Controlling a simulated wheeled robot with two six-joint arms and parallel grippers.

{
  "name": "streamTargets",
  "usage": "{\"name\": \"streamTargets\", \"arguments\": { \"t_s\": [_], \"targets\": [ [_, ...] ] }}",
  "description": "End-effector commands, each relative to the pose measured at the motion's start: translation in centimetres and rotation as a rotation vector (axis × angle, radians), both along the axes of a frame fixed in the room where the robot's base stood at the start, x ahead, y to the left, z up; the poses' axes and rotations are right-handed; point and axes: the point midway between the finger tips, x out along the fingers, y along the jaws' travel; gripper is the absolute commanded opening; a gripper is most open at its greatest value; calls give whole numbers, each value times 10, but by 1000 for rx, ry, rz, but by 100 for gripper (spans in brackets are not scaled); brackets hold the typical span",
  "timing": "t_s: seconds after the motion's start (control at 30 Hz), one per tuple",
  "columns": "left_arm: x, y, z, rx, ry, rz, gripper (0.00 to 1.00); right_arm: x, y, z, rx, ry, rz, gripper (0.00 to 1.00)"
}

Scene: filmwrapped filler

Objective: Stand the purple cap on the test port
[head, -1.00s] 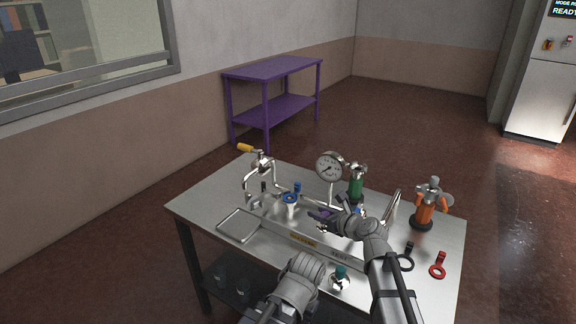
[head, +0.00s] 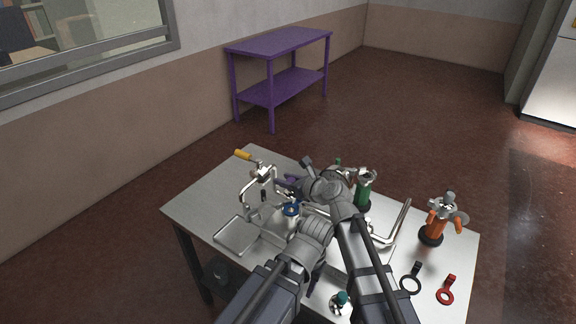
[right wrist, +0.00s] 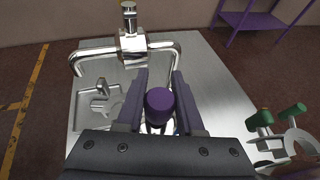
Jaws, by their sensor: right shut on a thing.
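The purple cap (right wrist: 159,103) sits between the fingers of my right gripper (right wrist: 159,84) in the right wrist view. The gripper is shut on it. In the head view my right gripper (head: 289,184) is over the far part of the steel table, beside the bent-pipe clamp; I cannot make out the cap there. Metal parts show just below the cap in the wrist view, but I cannot tell whether they are the test port. My left gripper (head: 315,279) points down near the table's front, mostly hidden by its own wrist, so its jaws cannot be read.
Green (head: 365,188) and orange (head: 433,229) fittings stand right. Black (head: 411,281) and red (head: 446,290) ring tools lie front right.

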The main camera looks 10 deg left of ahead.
Motion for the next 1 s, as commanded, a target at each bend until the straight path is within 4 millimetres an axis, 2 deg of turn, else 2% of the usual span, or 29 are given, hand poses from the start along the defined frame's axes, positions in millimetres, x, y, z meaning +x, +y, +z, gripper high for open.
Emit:
{"name": "streamTargets", "arguments": {
  "t_s": [0.57,1.0],
  "targets": [
    [0,0,-3,0,0,0,50,-1,1,-3,0,0,6,0],
    [0,0,-25,0,0,0,50,-1,1,-25,0,0,6,0]
  ]
}}
